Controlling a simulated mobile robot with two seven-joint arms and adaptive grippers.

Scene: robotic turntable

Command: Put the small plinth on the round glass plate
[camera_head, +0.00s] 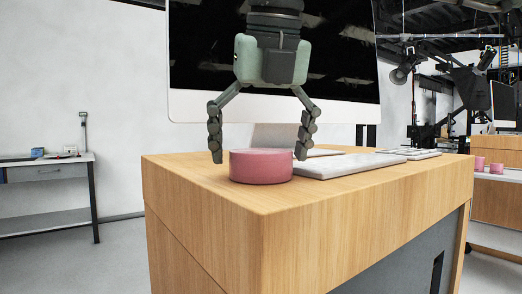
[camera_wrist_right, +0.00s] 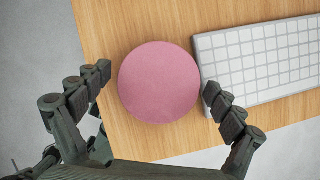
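The small plinth, a low pink round block (camera_head: 261,166), stands on the wooden desk near its front corner. In the right wrist view the plinth (camera_wrist_right: 159,82) shows from above as a pink disc. My right gripper (camera_head: 259,153) points down over it with its fingers wide open, one on each side. In the wrist view the gripper (camera_wrist_right: 157,79) has a small gap between the left finger and the plinth; the right finger is very close to the edge, and I cannot tell whether it touches. My left gripper is not in view. I see no round glass plate in either view.
A white keyboard (camera_wrist_right: 262,62) lies close to the plinth's right on the wooden desk (camera_head: 330,200). A large monitor (camera_head: 345,95) stands behind my gripper. A side table (camera_head: 45,172) is at the far left. Small pink objects (camera_head: 496,168) rest on another surface at right.

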